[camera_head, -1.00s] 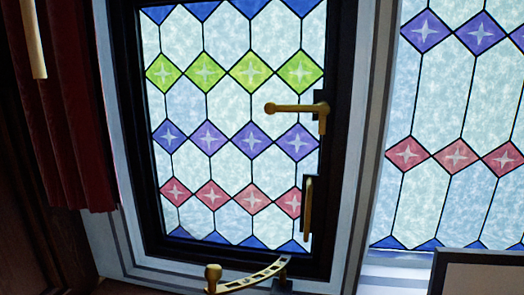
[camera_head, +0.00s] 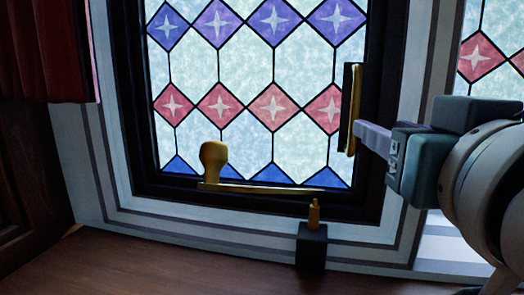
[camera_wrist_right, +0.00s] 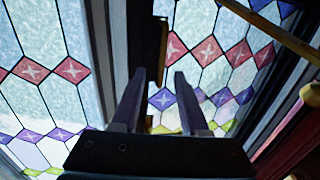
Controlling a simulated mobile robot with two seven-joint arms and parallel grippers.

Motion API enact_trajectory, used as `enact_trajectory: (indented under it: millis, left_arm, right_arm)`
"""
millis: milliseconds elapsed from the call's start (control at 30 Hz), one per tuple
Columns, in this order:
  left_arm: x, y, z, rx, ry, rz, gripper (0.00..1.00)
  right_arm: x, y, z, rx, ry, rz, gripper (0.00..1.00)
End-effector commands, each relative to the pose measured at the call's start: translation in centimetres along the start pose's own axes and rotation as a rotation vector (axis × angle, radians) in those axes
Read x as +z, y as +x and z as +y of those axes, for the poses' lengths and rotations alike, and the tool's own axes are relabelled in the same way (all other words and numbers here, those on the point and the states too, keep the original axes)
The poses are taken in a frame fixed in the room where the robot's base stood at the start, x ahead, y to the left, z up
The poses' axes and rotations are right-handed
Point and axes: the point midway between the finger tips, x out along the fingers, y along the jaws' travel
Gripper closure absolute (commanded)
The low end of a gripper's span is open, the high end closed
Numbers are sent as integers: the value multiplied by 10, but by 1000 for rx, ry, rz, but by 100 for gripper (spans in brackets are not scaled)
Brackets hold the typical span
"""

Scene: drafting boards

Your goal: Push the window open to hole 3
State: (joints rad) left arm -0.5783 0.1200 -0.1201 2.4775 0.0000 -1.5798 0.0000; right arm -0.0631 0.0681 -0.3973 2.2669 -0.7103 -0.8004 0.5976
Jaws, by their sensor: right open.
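The window (camera_head: 250,125) is a dark frame with coloured diamond panes, and it looks closed in its pale surround. A brass stay bar (camera_head: 265,188) with a rounded knob (camera_head: 213,155) lies along its bottom edge; its holes do not show now. A brass pin (camera_head: 314,213) stands on a black block (camera_head: 311,247) below the bar's right end. A vertical brass pull handle (camera_head: 349,108) is on the window's right side. My right gripper (camera_head: 360,138) is beside this handle, open; in the wrist view its fingers (camera_wrist_right: 160,82) point toward the handle (camera_wrist_right: 161,50) with nothing held.
A red curtain (camera_head: 45,50) hangs at the left. A wooden sill (camera_head: 200,265) runs below the window and is clear left of the block. Another coloured pane (camera_head: 483,55) is at the right, behind my right arm.

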Motion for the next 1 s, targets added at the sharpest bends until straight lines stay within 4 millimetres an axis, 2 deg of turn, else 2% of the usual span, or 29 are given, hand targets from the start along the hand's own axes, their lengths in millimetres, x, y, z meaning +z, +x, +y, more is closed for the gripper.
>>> enact_trajectory:
  millis: [33, 167, 500, 700, 1000]
  left_arm:
    - [2, 5, 0, 0, 0, 1, 37]
    - [-1, -2, 0, 0, 0, 1, 37]
    - [-7, -22, -1, 0, 0, 1, 37]
    - [-8, -27, -1, 0, 0, 1, 37]
    - [-9, -28, -1, 0, 0, 1, 37]
  right_arm:
    - [0, 2, -2, -4, 2, 20, 56]
    - [-7, 10, -4, -8, 1, 34, 56]
    - [-9, 66, -3, -6, -1, 29, 56]
    - [-8, 90, -3, -5, 0, 28, 56]
    - [-7, 101, -3, -6, 2, 27, 56]
